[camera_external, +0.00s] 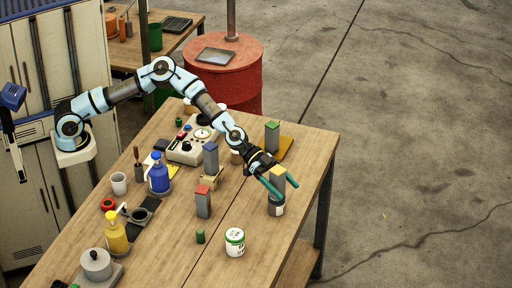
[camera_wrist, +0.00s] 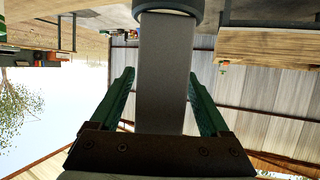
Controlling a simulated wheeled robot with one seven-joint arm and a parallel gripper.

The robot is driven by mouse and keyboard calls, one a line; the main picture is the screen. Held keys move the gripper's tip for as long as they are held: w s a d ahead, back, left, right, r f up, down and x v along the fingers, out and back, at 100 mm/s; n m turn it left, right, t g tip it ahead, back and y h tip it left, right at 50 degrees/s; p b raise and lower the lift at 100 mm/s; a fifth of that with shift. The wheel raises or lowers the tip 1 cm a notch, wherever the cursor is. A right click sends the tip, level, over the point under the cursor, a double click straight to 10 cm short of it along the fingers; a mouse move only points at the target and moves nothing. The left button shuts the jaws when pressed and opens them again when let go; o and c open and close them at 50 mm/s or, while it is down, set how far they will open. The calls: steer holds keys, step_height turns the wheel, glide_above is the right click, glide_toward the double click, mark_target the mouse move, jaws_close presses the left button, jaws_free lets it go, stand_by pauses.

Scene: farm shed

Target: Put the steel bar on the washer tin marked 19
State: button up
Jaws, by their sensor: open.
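A grey bar with a yellow top (camera_external: 278,174) stands upright on a dark tin with a pale label (camera_external: 277,206), near the table's right edge. My gripper (camera_external: 273,187) is open, with its green fingers on either side of this bar. In the wrist view the grey bar (camera_wrist: 162,75) rises between my open fingers (camera_wrist: 162,95), its far end at the round tin (camera_wrist: 165,8). A white-and-green tin (camera_external: 235,242) stands nearer the front. No number is readable on either tin.
A small green cylinder (camera_external: 200,236) stands by the white-and-green tin. Bottles and a control box (camera_external: 188,152) crowd the left side. The front right of the table is clear.

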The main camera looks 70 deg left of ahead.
steer(key=shift+r, duration=0.2)
steer(key=b+v, duration=0.3)
steer(key=v, duration=0.9)
steer(key=shift+w, duration=0.1)
